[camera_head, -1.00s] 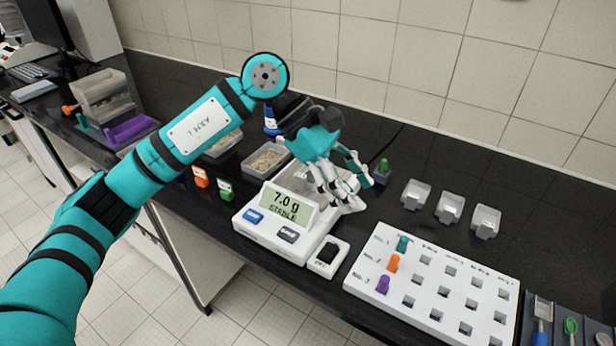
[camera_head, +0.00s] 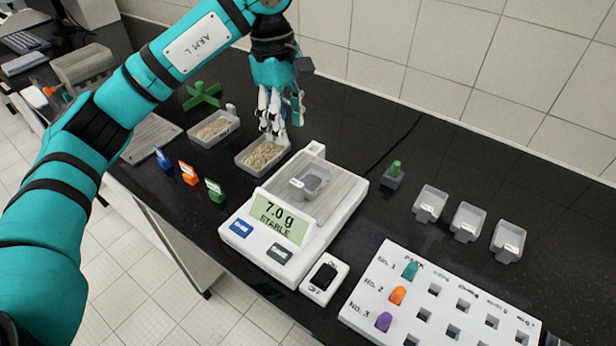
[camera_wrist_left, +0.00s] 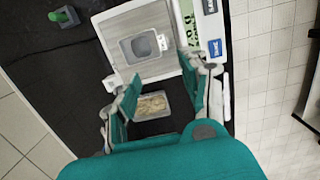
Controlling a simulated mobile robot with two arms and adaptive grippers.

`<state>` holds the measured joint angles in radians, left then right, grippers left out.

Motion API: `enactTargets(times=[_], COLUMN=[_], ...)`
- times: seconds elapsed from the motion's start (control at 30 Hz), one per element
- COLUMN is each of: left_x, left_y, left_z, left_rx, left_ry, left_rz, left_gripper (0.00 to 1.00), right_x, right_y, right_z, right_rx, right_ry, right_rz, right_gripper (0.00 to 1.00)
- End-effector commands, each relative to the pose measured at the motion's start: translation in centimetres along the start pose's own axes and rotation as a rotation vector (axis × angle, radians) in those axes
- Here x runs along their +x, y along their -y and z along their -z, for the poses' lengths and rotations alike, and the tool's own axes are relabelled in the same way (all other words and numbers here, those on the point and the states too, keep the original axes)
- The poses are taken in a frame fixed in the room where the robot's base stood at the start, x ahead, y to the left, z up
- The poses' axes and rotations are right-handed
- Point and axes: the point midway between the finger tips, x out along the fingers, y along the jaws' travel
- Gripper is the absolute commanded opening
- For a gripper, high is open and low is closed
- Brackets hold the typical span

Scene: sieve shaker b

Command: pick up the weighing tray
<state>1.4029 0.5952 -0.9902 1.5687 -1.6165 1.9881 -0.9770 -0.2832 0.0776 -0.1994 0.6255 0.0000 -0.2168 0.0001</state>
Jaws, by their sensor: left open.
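A small clear grey tray, which I take for the weighing tray (camera_head: 311,182), sits on the square pan of the white scale (camera_head: 343,215). The scale's display reads 7.0 g, STABLE. The tray also shows on the pan in the left wrist view (camera_wrist_left: 143,46); I see no grain in it. My left gripper (camera_head: 281,128) is open and points down beside the scale, to the left of its pan. It is over or just behind a tray of grain (camera_head: 246,166), which shows between its fingers in the left wrist view (camera_wrist_left: 152,106). My right gripper is out of view.
Another grain tray (camera_head: 214,128) and several coloured labelled blocks stand to the left. A green-knobbed piece (camera_head: 394,174) and several small clear trays (camera_head: 466,222) stand to the right. A white holed rack (camera_head: 440,300) and an on/off switch (camera_head: 324,277) lie in front.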

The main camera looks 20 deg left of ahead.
Motion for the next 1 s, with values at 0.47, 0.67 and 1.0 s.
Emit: enactTargets(times=[0.47,0.67,1.0], left_x=[8.7,10.0,14.3], left_y=[0.0,0.2,0.4], left_z=[-0.1,-0.3,-0.6], left_rx=[-0.001,0.000,-0.001], left_ry=[0.002,0.003,0.002], left_rz=[0.001,0.003,0.000], left_gripper=[0.45,0.45,0.45], right_x=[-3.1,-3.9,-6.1], right_y=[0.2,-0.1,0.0], right_z=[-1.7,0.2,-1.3], right_rx=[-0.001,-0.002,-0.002], right_ry=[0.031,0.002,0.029], right_rz=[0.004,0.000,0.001], right_gripper=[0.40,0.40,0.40])
